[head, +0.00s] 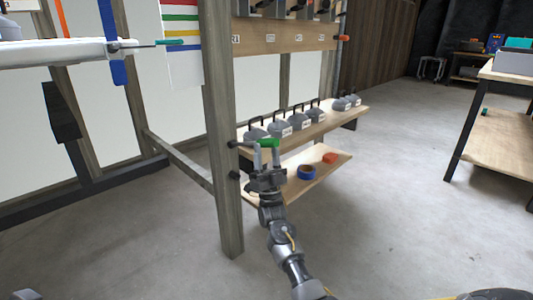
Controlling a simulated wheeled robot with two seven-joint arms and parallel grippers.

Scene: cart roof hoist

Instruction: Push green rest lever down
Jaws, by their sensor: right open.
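A green lever handle (268,143) sticks out to the right on a dark rod from the wooden post (224,130). The handle lies about level. My right gripper (266,154) comes up from below with its two fingers apart and pointing upward. Its fingertips are at the green handle, overlapping it in the picture; I cannot tell whether they touch it.
A dark peg (235,175) sits lower on the post. Grey weights with black handles (277,128) stand on the shelf behind. A blue tape roll (306,172) and an orange block (330,158) lie on the lower board.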

